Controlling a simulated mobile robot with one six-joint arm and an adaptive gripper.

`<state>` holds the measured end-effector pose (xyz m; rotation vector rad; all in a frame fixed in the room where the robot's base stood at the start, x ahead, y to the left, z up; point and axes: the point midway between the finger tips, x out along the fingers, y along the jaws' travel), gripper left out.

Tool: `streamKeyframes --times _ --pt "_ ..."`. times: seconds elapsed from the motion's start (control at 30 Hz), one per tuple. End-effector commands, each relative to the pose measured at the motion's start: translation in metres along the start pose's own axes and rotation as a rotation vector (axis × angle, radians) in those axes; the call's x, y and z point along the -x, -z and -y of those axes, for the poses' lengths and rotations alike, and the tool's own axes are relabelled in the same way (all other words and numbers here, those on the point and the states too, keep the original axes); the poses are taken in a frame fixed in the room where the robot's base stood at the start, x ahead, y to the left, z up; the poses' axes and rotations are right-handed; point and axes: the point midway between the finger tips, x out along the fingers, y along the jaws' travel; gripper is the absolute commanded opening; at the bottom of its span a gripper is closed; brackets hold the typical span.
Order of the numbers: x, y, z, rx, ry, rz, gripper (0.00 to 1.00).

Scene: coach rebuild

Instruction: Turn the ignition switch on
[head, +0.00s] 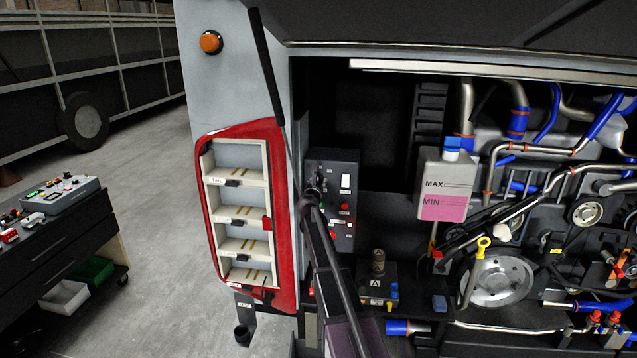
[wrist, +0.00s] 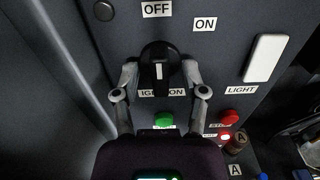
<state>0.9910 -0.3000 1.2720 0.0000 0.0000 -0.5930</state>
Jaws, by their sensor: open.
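The ignition switch is a black rotary knob (wrist: 160,62) with a white pointer line, on a dark control panel (wrist: 215,65). The line stands nearly upright, toward the OFF label (wrist: 157,9); the ON label (wrist: 205,24) is up and to the right. In the head view my gripper (head: 313,191) is at the panel's left part (head: 333,167) and hides the knob.
A white light switch (wrist: 263,58) is right of the knob. A green button (wrist: 164,120) and a red stop button (wrist: 230,117) sit below. A lit red lamp (wrist: 225,136) is lower. The open red-framed lamp housing (head: 284,220) stands left of the panel, the coolant tank (head: 446,182) right.

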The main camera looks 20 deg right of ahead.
Motion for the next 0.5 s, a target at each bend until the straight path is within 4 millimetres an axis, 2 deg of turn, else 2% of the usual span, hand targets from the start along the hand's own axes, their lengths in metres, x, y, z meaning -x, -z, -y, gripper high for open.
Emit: streamKeyframes --times 0.03,0.07,0.23,0.5 --pt "0.0000 0.0000 0.0000 0.000 0.000 0.000 0.56" --pt "0.0000 0.0000 0.0000 0.000 0.000 0.000 0.50" --pt "0.0000 0.0000 -0.0001 0.000 0.000 0.000 0.00" --pt "-0.0002 -0.0001 -0.0002 -0.007 0.000 0.000 0.00"
